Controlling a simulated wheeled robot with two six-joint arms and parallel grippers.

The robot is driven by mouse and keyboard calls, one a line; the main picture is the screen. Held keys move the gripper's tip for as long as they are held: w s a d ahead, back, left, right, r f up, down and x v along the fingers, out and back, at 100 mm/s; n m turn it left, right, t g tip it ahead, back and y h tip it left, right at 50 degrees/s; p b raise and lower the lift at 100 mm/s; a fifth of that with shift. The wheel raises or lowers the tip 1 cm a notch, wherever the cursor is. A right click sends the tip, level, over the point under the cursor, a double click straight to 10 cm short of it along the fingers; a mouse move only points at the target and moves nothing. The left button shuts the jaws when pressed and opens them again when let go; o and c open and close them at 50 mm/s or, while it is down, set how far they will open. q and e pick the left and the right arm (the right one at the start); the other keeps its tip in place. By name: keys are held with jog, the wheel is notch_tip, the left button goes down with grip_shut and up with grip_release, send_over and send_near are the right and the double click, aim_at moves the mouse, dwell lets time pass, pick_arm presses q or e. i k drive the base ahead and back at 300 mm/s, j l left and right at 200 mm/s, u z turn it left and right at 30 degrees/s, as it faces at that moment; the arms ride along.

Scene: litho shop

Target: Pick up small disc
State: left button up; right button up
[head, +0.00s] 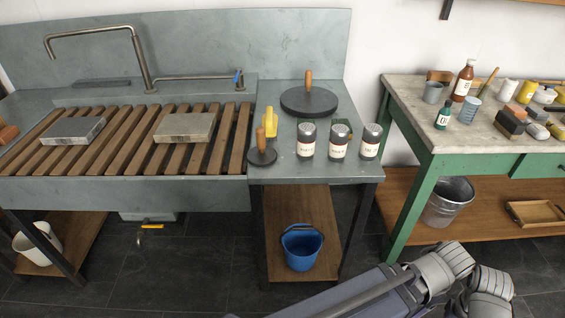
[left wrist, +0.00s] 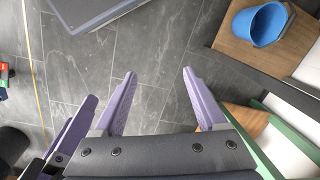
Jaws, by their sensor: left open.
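The small disc (head: 262,157) is a dark round plate with an upright wooden handle. It sits on the grey counter beside the slatted rack in the head view. A larger dark disc (head: 309,101) with a similar handle lies farther back on the counter. My left gripper (left wrist: 158,84) is open and empty in the left wrist view, with grey floor tiles below it, away from the disc. Another purple finger (left wrist: 74,130) shows at its left, perhaps my right gripper; its jaw state cannot be made out. Neither gripper shows clearly in the head view.
Three labelled tins (head: 338,141) stand right of the small disc. A yellow object (head: 270,121) stands just behind it. Stone slabs (head: 185,127) lie on the slatted rack (head: 130,140). A blue bucket (head: 301,247) stands on the lower shelf. A green-framed table (head: 430,145) stands at right.

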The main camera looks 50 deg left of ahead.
aim_at(262, 155)
jog(key=u, duration=1.8)
